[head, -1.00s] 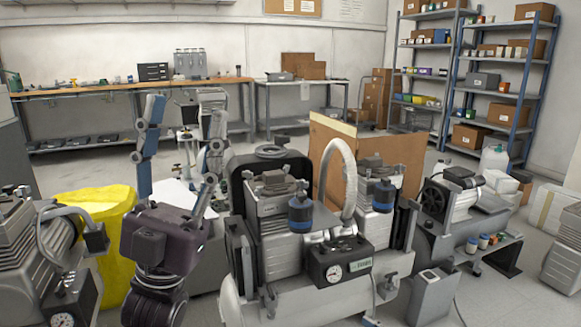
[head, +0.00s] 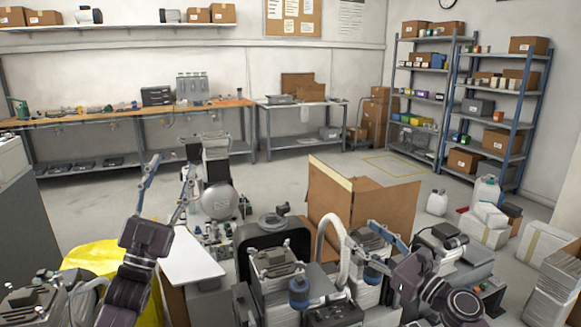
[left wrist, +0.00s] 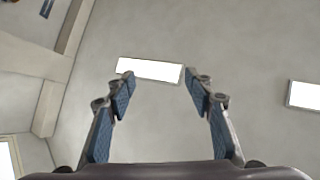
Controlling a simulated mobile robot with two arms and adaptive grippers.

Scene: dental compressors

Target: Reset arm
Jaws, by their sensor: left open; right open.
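My left gripper (head: 172,165) points upward at the left of the head view, its two blue-padded fingers apart with nothing between them. In the left wrist view its fingers (left wrist: 159,84) are spread and empty against the ceiling and a bright light panel. My right gripper (head: 360,240) is at the lower right of the head view, pointing up and left with its fingers apart. It overlaps the compressors in the picture; whether it touches anything there cannot be told.
A compressor with a dark upright housing (head: 273,244) stands in front, close to both arms. An open cardboard box (head: 383,212) is behind it. A yellow bag (head: 98,255) is at the left. Clear floor (head: 282,175) lies before the workbench (head: 120,113) and shelves.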

